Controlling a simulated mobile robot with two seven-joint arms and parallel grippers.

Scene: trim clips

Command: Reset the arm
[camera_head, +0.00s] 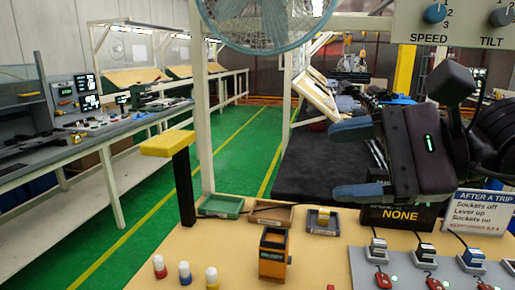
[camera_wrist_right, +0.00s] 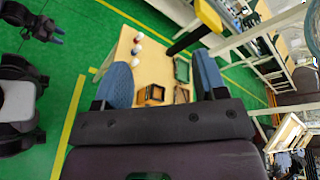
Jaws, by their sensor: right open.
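My right gripper (camera_head: 335,162) hangs in the air at the right of the head view, above the far part of the tan table (camera_head: 135,280). Its two blue-grey fingers point left and stand wide apart with nothing between them. In the right wrist view the same gripper (camera_wrist_right: 161,62) shows its spread fingers, with the table below and beyond them. A dark shape that looks like my left gripper (camera_wrist_right: 42,24) is at the upper left of that view, over the green floor; its jaws are too small to read. It does not show in the head view.
On the table are an orange box (camera_head: 273,255), small trays (camera_head: 221,206), several coloured pegs (camera_head: 185,273) and a grey socket panel (camera_head: 400,277). A "NONE" display (camera_head: 399,215) and a sign (camera_head: 480,211) stand below my right gripper. A yellow-topped post (camera_head: 168,143) rises at left; a fan (camera_head: 265,20) hangs above.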

